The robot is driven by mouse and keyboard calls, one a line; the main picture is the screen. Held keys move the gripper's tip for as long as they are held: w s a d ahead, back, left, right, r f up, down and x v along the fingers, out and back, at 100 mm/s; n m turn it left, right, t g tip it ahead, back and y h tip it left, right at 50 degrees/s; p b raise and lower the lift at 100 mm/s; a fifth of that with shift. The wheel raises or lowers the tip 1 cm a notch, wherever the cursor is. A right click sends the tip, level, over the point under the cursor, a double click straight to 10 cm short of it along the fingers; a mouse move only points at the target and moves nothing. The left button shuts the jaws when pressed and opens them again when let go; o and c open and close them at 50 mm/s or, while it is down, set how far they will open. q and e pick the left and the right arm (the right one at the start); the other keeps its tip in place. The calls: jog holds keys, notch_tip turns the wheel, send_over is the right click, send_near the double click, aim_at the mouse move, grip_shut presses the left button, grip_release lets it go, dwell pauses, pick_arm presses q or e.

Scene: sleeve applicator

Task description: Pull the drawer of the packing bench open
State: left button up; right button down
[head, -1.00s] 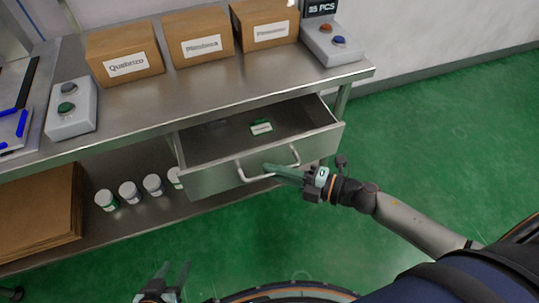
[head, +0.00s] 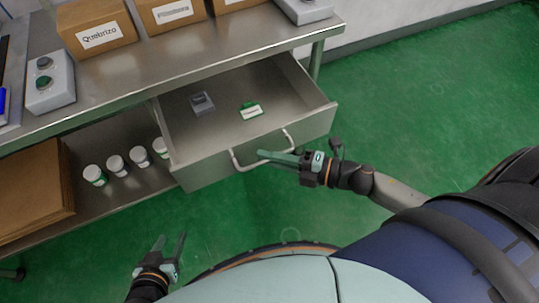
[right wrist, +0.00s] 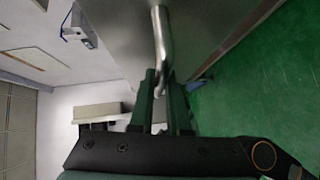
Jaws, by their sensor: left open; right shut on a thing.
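The drawer (head: 215,169) of the packing bench is pulled well out, and its inside shows in the head view. Its bar handle (head: 237,162) runs across the front panel. My right gripper (head: 272,157) is shut on the handle. In the right wrist view, the handle (right wrist: 161,45) passes down between the two fingers (right wrist: 160,92). A grey block (head: 202,103) and a green item with a white label (head: 251,110) lie in the drawer. My left gripper (head: 172,248) is open and empty, low in front of the bench and apart from it.
The bench top (head: 180,70) holds labelled cardboard boxes (head: 97,30) and a control box with buttons (head: 48,82). Several white jars (head: 117,165) and flat cardboard (head: 32,190) are on the lower shelf. Green floor (head: 420,110) to the right is clear.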

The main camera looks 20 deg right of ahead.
jog(key=c, duration=0.9)
grip_release()
jog(key=shift+d, duration=0.1)
jog(key=v, duration=1.2)
jog(key=shift+s+d+r+p, duration=0.1)
jog(key=shift+s+p, duration=0.05)
jog(key=shift+p, duration=0.25)
